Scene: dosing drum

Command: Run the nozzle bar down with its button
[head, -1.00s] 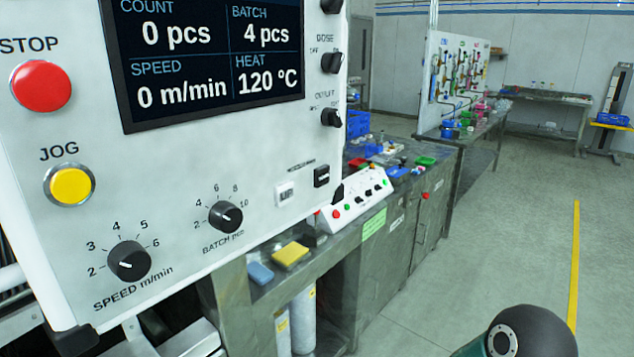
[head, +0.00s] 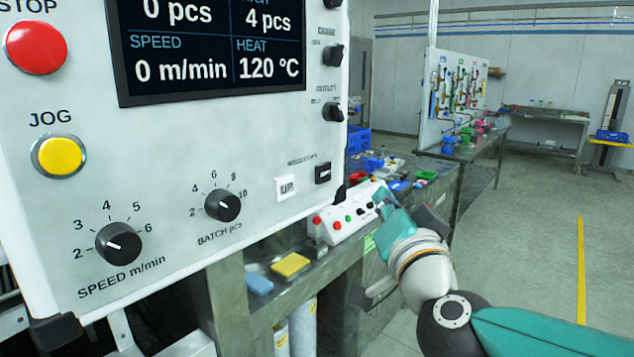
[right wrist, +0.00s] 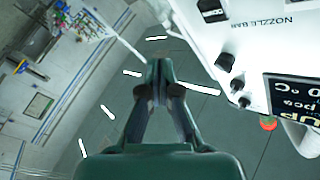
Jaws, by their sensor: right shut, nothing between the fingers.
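The control panel (head: 250,150) fills the left of the head view. Near its lower right corner are a white button marked UP (head: 286,188) and a black button (head: 322,172), under a small label. In the right wrist view the label NOZZLE BAR (right wrist: 262,26) is legible, with the black button (right wrist: 212,10) at the top edge. My right gripper (head: 382,200) is shut and empty, right of the panel and apart from the buttons; its closed fingers (right wrist: 160,70) also show in the right wrist view. The nozzle bar itself is not visible. My left gripper is out of view.
The panel also carries a red STOP button (head: 36,47), a yellow JOG button (head: 59,156), a speed knob (head: 119,243), a batch knob (head: 222,205) and a display (head: 210,50). A small white control box (head: 335,224) stands on the bench behind. Floor at right is clear.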

